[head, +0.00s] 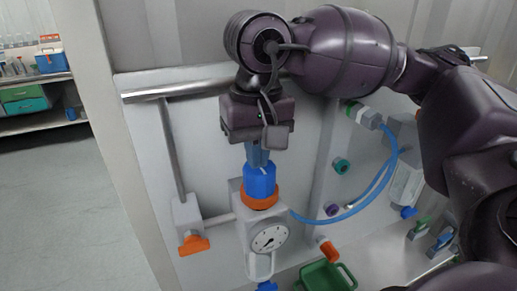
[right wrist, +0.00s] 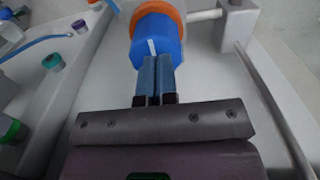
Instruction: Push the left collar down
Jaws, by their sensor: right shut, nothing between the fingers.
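A blue cylindrical collar (head: 260,182) sits upright on the white fitting above a round dial gauge (head: 270,238). An orange ring (head: 259,200) encircles its lower end. In the right wrist view the blue collar (right wrist: 155,38) and the orange ring (right wrist: 172,10) show just beyond my fingertips. My right gripper (head: 257,163) is shut and empty, pointing down at the collar's top; it also shows in the right wrist view (right wrist: 157,60). The tips are at or very close to the collar; I cannot tell whether they touch. My left gripper is not in view.
A horizontal metal rail (head: 180,88) crosses the panel behind my wrist. An orange handle (head: 194,245) is at lower left and another orange fitting (head: 328,250) at right. A blue hose (head: 385,180) curves on the right. A green tray (head: 326,277) stands below.

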